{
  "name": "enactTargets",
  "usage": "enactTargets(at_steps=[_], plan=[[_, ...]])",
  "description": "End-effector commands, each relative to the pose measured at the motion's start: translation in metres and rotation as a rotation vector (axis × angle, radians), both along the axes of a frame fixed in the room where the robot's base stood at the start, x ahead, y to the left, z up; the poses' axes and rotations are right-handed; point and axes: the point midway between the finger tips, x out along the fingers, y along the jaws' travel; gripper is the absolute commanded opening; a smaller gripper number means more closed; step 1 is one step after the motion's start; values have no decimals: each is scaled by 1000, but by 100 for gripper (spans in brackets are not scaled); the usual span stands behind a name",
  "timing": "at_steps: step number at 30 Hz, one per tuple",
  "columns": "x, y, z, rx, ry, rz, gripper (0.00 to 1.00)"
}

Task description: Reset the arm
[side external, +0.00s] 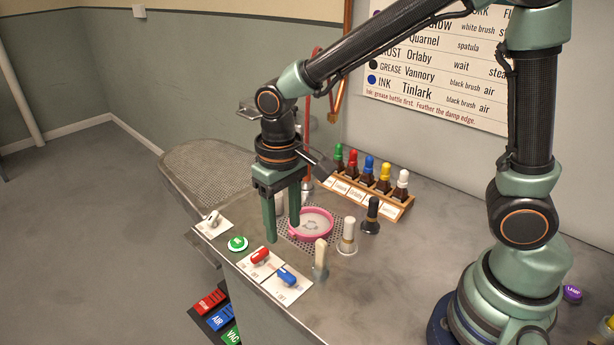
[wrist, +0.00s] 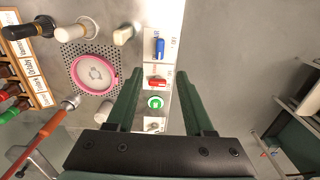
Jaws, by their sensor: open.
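My gripper (side external: 282,225) is open, with its two green fingers pointing down above the front part of the grey worktop (side external: 400,215). Nothing is between the fingers in the side view. A pink ring (side external: 311,224) with pale material inside lies on a perforated patch, close behind and to the right of the fingers. In the wrist view the open fingers of my gripper (wrist: 168,75) reach over the worktop edge. The pink ring (wrist: 95,74) lies to the left of them. The red switch (wrist: 157,82) and the green button (wrist: 155,102) show between the fingers.
A blue switch (side external: 287,277) stands on a plate near the front edge. Brushes with a white handle (side external: 347,236) and a black handle (side external: 371,215) stand right of the ring. A wooden rack (side external: 392,205) holds several colour-capped bottles behind.

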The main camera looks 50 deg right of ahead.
Motion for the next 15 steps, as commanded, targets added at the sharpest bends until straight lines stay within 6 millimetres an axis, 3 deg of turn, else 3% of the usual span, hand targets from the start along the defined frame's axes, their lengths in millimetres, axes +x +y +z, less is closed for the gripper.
enactTargets(at_steps=[7, 15], plan=[[-1, -14, 17, 15, -48, -3, 52], [-16, -64, 68, 42, -230, 1, 52]])
